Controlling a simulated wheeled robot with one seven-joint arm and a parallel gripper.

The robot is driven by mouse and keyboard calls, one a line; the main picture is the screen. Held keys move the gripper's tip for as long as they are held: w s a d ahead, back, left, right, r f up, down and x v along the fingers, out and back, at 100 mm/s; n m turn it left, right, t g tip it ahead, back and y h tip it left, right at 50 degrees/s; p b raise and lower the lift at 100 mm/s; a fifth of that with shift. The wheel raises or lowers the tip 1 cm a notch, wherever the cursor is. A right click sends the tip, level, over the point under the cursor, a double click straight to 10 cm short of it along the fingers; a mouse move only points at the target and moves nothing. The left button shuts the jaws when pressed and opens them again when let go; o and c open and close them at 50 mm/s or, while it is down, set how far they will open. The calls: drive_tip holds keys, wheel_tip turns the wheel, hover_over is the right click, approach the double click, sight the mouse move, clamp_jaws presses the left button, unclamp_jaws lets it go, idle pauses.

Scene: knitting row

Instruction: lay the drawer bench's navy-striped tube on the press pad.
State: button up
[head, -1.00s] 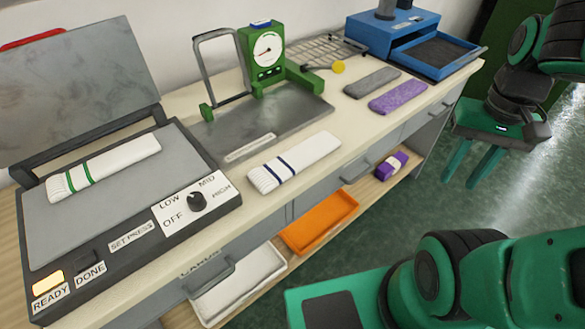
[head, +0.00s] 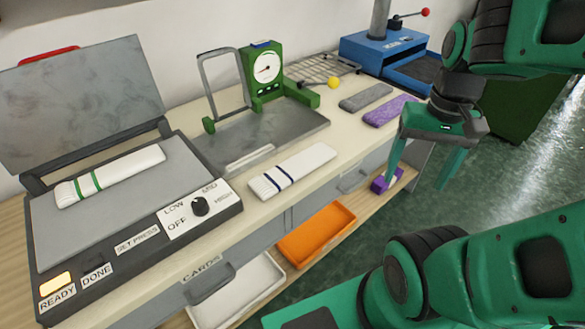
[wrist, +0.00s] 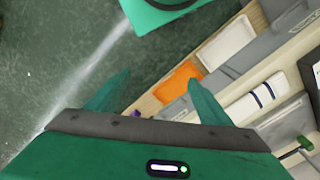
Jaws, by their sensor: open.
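The navy-striped white tube (head: 305,167) lies flat on the bench top, in front of the green gauge stand; its stripes are at its left end. It also shows in the wrist view (wrist: 243,107). The press pad (head: 100,218) is the grey slab at the left, under a raised lid. A white tube with green stripes (head: 125,172) lies on it. My gripper (head: 422,178) is open and empty, pointing down beyond the bench's front edge, to the right of the navy-striped tube. In the wrist view its two fingers (wrist: 150,90) are spread with nothing between them.
Grey (head: 366,97) and purple (head: 390,110) tubes lie on the bench at right. The green gauge stand (head: 265,75) and blue machine (head: 385,55) stand behind. Below are an orange tray (head: 316,235), a white tray (head: 245,290) and a purple bundle (head: 380,184).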

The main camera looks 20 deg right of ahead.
drive_tip(key=w+a+r+m+y, duration=0.1)
drive_tip(key=w+a+m, duration=0.3)
drive_tip(key=w, duration=0.9)
drive_tip(key=m+g+y, duration=0.1)
drive_tip(key=m+y, duration=0.2)
drive_tip(key=m, duration=0.1)
approach(295, 165)
drive_tip(key=shift+x, duration=4.1)
drive_tip(key=c, duration=1.1)
